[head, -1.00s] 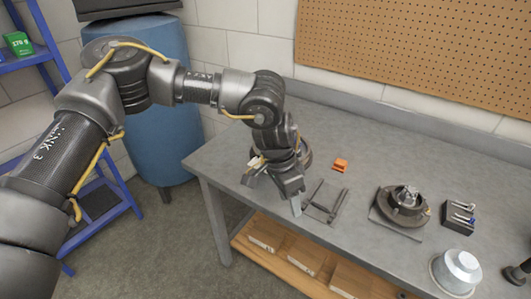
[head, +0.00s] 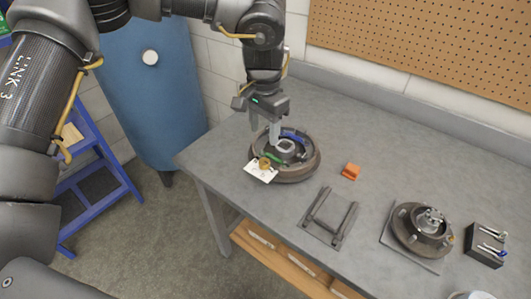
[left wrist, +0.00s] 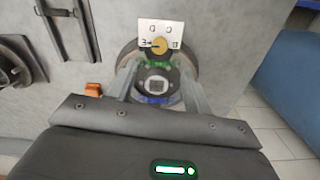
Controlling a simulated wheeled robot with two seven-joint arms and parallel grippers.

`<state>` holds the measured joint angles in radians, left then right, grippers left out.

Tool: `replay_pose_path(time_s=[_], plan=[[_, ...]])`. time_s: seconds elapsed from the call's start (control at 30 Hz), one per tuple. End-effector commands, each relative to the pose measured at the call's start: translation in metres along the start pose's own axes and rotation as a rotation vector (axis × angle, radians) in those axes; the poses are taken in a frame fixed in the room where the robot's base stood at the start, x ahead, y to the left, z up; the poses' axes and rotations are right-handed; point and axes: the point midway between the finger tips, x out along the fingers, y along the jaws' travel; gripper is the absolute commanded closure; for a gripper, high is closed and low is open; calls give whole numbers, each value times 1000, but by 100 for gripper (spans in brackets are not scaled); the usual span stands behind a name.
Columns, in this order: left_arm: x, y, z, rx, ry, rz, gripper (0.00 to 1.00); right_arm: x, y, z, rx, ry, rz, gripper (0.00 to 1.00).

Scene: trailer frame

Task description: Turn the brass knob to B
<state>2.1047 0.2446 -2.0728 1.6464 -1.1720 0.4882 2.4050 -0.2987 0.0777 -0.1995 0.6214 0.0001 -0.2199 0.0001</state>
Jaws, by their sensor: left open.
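The round brass knob (head: 264,163) sits on a white lettered card (head: 262,174) at the near-left side of a dark round drum (head: 311,163) on the bench. In the left wrist view the knob (left wrist: 160,46) is near the top, on the card (left wrist: 147,25). Its letters are small and look turned over; I cannot tell surely which letter the knob points to. My left gripper (head: 266,130) is open and empty above the drum, fingers pointing down. In the left wrist view its fingers (left wrist: 158,72) straddle the drum's centre, apart from the knob. My right gripper is out of view.
An orange block (head: 351,171) and a dark metal frame (head: 330,216) lie right of the drum. Farther right are a hub on a plate (head: 420,229) and a dark tool block (head: 487,244). A pegboard (head: 430,45) stands behind. Bare bench lies behind these.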

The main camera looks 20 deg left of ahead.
Motion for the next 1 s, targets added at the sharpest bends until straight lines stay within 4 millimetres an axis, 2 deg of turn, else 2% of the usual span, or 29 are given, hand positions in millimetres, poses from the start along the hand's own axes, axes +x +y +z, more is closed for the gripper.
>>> replay_pose_path(time_s=[0.03, 0.17, 0.4, 0.6, 0.77, 1.0], plan=[[5, 0, 1, 2, -4, 0, 49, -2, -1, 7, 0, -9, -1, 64], [24, 0, 2, 2, -5, 0, 49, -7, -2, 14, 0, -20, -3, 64], [69, 0, 2, 0, -5, -1, 49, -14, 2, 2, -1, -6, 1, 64], [95, 0, 1, 0, -3, 0, 49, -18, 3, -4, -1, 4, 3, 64], [104, 0, 1, -1, -1, -1, 49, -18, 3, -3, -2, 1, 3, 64], [105, 0, 1, 0, 0, -1, 49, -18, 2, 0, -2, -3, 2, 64]])
